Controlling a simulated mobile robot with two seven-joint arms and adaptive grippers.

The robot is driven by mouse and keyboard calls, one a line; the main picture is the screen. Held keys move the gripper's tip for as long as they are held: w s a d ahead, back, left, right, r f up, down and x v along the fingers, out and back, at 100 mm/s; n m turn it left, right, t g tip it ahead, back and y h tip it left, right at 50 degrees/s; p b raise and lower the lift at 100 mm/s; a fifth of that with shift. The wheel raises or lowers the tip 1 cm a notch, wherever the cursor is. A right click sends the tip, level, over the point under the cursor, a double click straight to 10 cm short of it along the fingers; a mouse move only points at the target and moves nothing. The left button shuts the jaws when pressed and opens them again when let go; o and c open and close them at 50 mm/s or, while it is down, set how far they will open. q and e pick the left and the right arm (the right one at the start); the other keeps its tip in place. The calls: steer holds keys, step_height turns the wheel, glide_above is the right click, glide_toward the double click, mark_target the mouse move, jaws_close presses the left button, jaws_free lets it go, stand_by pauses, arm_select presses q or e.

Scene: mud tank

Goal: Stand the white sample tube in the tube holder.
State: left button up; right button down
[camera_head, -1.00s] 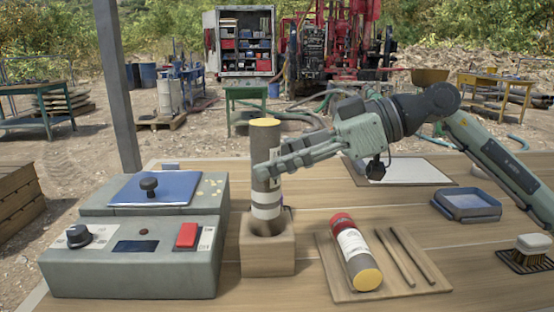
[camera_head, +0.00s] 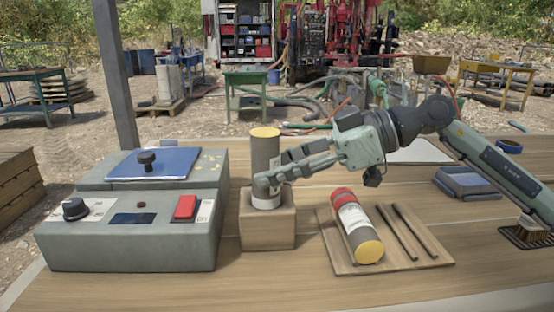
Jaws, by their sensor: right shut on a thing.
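The white-banded sample tube (camera_head: 265,150), grey with a yellow top, is upright at the wooden tube holder (camera_head: 267,233). Its lower end is inside the holder's top opening, and part of the white band shows just above the rim. My right gripper (camera_head: 268,183) reaches in from the right and is shut on the tube low down, close above the holder. The fingers hide part of the tube. My left gripper is not in view.
A grey control box (camera_head: 130,245) with a knob and a red button stands left of the holder. A red-capped tube (camera_head: 356,225) and two dark rods lie on a wooden board (camera_head: 340,262) to the right. A blue tray (camera_head: 468,183) and a brush (camera_head: 528,231) are further right.

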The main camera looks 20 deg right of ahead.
steer(key=shift+f, duration=0.2)
steer(key=c, duration=0.9)
jaws_free()
steer(key=shift+o, duration=0.2)
steer(key=shift+f, duration=0.1)
steer(key=v, duration=1.2)
